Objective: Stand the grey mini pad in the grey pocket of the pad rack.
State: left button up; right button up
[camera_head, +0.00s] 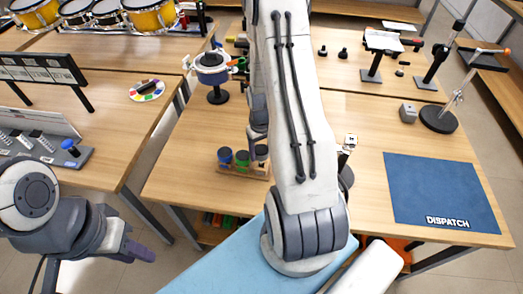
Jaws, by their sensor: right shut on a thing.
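The pad rack (246,172) is a small wooden stand near the front of the middle table. A blue pad (224,155) and a green pad (242,158) stand in its left and middle places. My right gripper (257,142) reaches down over the rack's right end, largely hidden by my own arm. It is shut on what looks like the grey mini pad (262,152), a dark round shape at the right end. I cannot tell whether the pad is inside the pocket or just above it. My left gripper (138,250) is low at the left, away from the rack, its opening unclear.
A blue dispatch mat (440,190) lies at the right of the table. A grey block (408,113) and a stand with a round base (438,119) are behind it. A round-headed stand (214,75) is behind the rack. Bare table lies left of the rack.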

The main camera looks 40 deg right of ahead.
aim_at(261, 160)
jog(key=shift+f+b, duration=1.8)
jog(key=shift+f, duration=0.65)
jog(key=o, duration=1.5)
notch_tip(261, 160, up, 10)
jog(key=shift+r+b, duration=0.25)
jog(key=shift+b, duration=0.1)
